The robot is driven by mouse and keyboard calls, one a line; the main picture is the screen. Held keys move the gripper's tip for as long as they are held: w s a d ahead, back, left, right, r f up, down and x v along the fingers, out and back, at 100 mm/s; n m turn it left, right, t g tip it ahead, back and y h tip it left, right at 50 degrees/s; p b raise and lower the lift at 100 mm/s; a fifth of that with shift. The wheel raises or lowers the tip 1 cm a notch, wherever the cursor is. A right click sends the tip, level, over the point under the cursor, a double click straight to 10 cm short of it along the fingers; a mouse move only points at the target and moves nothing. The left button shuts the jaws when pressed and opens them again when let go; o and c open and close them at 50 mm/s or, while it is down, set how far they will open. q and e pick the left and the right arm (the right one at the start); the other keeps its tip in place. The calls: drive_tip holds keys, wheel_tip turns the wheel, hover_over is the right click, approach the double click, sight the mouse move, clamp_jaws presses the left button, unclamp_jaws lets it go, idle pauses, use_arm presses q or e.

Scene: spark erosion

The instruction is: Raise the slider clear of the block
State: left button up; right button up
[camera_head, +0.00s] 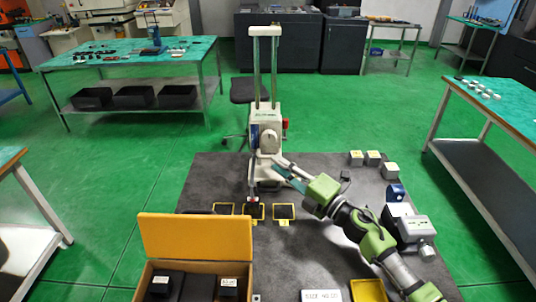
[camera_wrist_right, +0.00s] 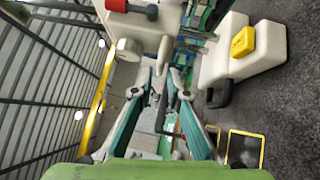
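A tall white measuring stand (camera_head: 265,34) with two upright rods is at the middle of the head view. Its slider (camera_head: 268,136), a pale body with a round dial and a red knob, sits low on the rods. A thin probe (camera_head: 252,178) with a red tip hangs at its left, over the middle dark block (camera_head: 254,212). I cannot tell whether the tip touches it. My right gripper (camera_head: 283,168) reaches in from the right, just below the slider. In the wrist view its fingertips (camera_wrist_right: 168,78) are close together at pale stand parts; their grip is unclear. My left gripper is out of view.
Two more dark yellow-framed squares (camera_head: 284,211) (camera_head: 223,208) flank the middle one on the dark table (camera_head: 320,250). An open yellow box (camera_head: 196,237) stands at front left. Small grey blocks (camera_head: 373,158) and a blue item (camera_head: 395,192) are at the right.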

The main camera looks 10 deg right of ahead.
sight(269, 156)
drive_tip(key=x, duration=0.5)
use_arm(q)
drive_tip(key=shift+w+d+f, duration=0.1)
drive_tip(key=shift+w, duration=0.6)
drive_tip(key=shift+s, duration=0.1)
use_arm(e)
clamp_jaws()
